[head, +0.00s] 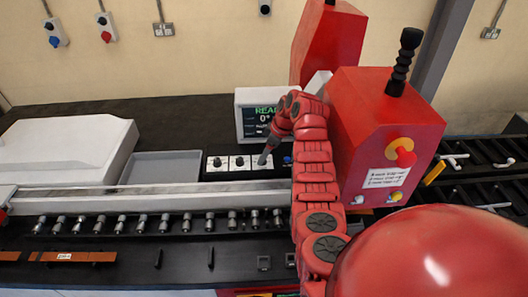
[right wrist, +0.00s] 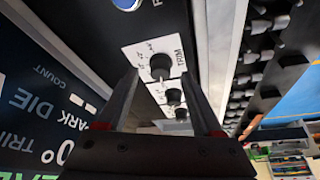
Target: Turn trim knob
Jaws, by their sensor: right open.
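The trim knob (right wrist: 160,66) is a small black knob on a white plate marked TRIM. It shows in the right wrist view between and just beyond my right gripper's fingertips (right wrist: 158,78). The fingers are apart, one on each side of it, and I cannot tell whether either touches it. In the head view my right gripper (head: 265,157) points down at the rightmost white plate (head: 262,167) of the knob row and hides that knob.
Two similar knobs (head: 240,162) sit in line with the trim knob. A blue button (head: 287,160) is close on its right. The display (head: 262,120) stands behind, the red machine head (head: 380,130) to the right. A roller row (head: 150,222) runs in front.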

